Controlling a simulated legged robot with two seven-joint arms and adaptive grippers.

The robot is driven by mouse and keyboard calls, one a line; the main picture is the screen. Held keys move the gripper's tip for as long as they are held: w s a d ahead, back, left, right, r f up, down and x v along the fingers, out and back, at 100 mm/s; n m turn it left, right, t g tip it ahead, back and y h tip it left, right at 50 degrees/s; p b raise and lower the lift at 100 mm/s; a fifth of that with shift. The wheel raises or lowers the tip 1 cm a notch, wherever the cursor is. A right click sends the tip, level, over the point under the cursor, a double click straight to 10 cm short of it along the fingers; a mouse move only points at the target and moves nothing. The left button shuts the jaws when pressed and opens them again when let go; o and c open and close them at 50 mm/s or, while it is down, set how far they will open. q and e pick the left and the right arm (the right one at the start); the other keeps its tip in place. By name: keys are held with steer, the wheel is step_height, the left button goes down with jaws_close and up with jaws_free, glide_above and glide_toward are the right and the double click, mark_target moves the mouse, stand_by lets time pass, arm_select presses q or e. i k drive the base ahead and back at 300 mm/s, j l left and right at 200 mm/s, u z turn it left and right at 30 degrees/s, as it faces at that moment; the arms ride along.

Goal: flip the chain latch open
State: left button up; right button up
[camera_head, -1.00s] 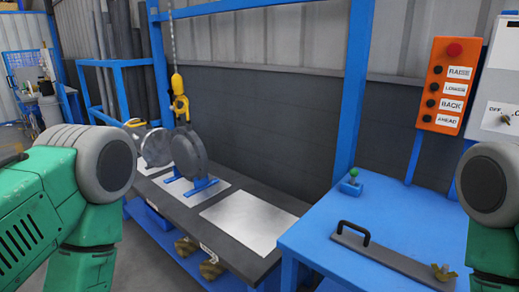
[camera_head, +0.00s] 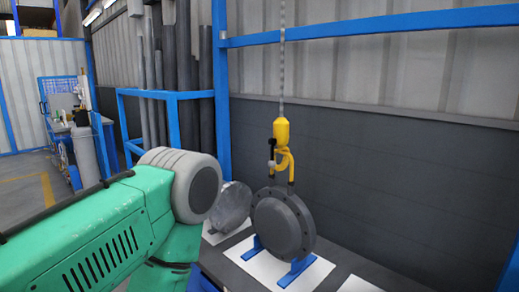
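A yellow chain hoist block and hook (camera_head: 283,143) hangs on a grey chain (camera_head: 282,60) right of the middle of the head view. A dark latch-like part shows at the left side of the hook, too small to tell whether it is open or shut. The hook hangs just above a grey flanged shell (camera_head: 283,226), which stands upright on blue supports (camera_head: 297,271); I cannot tell whether they are linked. My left arm comes in from the left, ending in view below and left of the shell. Neither gripper is in view.
A second grey round part (camera_head: 231,206) stands behind my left arm. The dark bench (camera_head: 334,280) carries white plates. Blue frame posts (camera_head: 221,80) and dark pipes (camera_head: 184,60) stand behind. Open floor lies at the far left.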

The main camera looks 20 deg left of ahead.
mark_target(272, 156)
steer(key=i+j, duration=0.2)
steer(key=j, duration=0.15)
steer(key=i+j+z, duration=0.1)
steer(key=j, duration=0.25)
steer(key=i+j, duration=0.2)
steer(key=j, duration=0.15)
steer(key=i+j, duration=0.2)
steer(key=j, duration=0.15)
steer(key=i+j+z, duration=0.1)
steer(key=j, duration=0.25)
steer(key=i+j, duration=0.2)
steer(key=j, duration=0.15)
steer(key=i+l, duration=0.15)
steer(key=l+u, duration=0.05)
steer(key=l, duration=0.05)
